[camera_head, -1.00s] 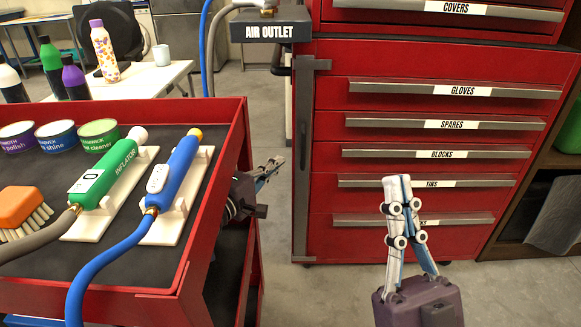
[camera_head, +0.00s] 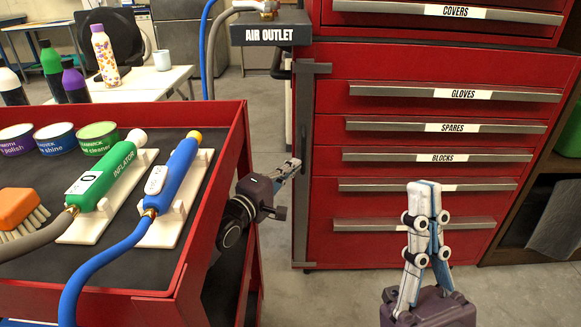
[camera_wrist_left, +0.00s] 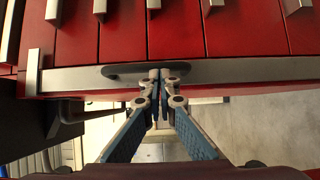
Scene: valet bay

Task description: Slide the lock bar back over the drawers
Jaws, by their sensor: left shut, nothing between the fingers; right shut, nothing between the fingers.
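The lock bar (camera_head: 304,215) is a grey upright strip along the left front edge of the red drawer cabinet (camera_head: 345,68). It stands beside the drawer handles, not across them. A dark handle sits on the bar, and the bar also shows lengthwise in the left wrist view (camera_wrist_left: 250,70). My left gripper (camera_head: 296,162) is shut and empty, its fingertips at the bar's dark handle (camera_wrist_left: 115,71); whether they touch it I cannot tell. My right gripper (camera_head: 427,186) is shut and empty in front of the lower drawers, hiding part of their labels.
A red cart (camera_head: 240,135) with a green inflator (camera_head: 112,178), a blue tool (camera_head: 172,178) and cans stands at the left, close beside my left gripper. The air outlet box (camera_head: 270,33) is left of the cabinet. Bare floor (camera_head: 340,290) lies before the cabinet.

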